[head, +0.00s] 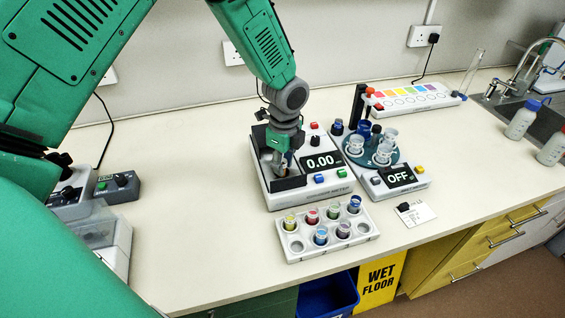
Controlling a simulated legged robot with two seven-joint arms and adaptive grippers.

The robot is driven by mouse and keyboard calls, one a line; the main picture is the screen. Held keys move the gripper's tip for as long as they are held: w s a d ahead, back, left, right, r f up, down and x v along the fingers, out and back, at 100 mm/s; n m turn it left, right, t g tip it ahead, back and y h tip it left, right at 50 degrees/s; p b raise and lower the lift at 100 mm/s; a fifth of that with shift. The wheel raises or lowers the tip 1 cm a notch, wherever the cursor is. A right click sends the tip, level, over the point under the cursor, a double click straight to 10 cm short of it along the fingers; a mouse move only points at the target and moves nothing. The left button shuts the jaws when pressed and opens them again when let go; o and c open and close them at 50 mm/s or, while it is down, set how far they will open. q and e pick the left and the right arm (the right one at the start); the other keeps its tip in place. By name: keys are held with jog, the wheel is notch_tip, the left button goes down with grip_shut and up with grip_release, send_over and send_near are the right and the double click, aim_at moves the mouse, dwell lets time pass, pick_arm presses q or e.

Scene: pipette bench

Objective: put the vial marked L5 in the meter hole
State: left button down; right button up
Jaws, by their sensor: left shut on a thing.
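The meter (318,188) is a white box with a display reading 0.00, coloured buttons and a dark area at its left. My left gripper (280,170) reaches down over that left part and is shut on what seems to be a vial, mostly hidden by the fingers. Its mark cannot be read. The meter hole is hidden, so I cannot tell whether the vial is in it. My right gripper is not in view.
A device with a dark green carousel (397,157) and an OFF display stands right of the meter. A white card (421,214) lies in front of it. A colour-striped strip (415,97) lies behind. Grey devices (117,186) stand at left. The bench between them and the meter is clear.

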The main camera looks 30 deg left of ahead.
pick_arm(q)
jog(key=shift+w+d+f, duration=0.1)
jog(key=shift+d+f, duration=0.1)
jog(key=shift+f, duration=0.05)
jog(key=c, duration=1.4)
grip_release()
jog(key=shift+c, duration=0.2)
jog(key=shift+o, duration=0.5)
jog(key=shift+a, duration=0.5)
notch_tip(320, 180, up, 12)
jog(key=b, duration=0.1)
jog(key=shift+d, duration=0.25)
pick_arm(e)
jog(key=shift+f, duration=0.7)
pick_arm(q)
jog(key=shift+d, duration=0.15)
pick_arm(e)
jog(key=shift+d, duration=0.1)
